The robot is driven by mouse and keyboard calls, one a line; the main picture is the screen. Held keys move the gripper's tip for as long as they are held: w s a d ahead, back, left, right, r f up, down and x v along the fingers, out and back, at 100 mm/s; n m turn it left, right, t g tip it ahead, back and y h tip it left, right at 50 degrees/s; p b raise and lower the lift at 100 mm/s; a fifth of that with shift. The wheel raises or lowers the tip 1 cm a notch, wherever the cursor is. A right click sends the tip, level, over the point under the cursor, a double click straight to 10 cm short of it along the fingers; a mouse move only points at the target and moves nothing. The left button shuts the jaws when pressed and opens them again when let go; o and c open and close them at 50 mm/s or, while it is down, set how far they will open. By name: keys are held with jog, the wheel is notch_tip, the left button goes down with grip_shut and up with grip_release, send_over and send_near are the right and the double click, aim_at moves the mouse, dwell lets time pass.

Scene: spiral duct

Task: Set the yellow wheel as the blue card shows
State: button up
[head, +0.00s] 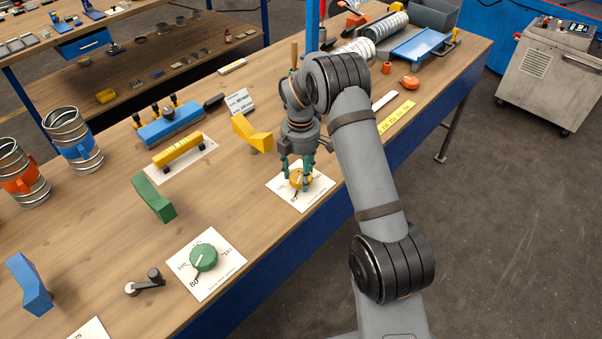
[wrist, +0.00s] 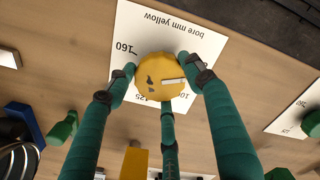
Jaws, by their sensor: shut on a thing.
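The yellow wheel (head: 297,180) sits on its white scale card (head: 318,194) near the bench's front edge. My gripper (head: 299,178) is over it, pointing down, its green fingers shut around the wheel's rim. In the wrist view the wheel (wrist: 158,70) has a white pointer line aimed right, with dark marks left of it. Its card (wrist: 212,48) reads "bore mm yellow" upside down; 160 lies at left and 125 below, while fingers hide other parts of the scale. No blue card is clearly identifiable; a blue angled block (head: 30,285) stands at lower left, any marking on it unreadable.
A green wheel (head: 203,257) on its own card lies to the left, near a small crank (head: 146,283). Green (head: 153,198) and yellow (head: 252,133) angled blocks stand behind. A grey text card (head: 240,102) and a yellow strip (head: 396,117) lie farther back.

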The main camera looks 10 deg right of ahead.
aim_at(300, 176)
jog(key=shift+a, duration=0.2)
jog(key=o, duration=1)
jog(key=shift+o, duration=0.7)
jog(key=shift+d, duration=0.1)
notch_tip(300, 176, up, 12)
notch_tip(300, 176, down, 12)
jog(key=shift+f, duration=0.1)
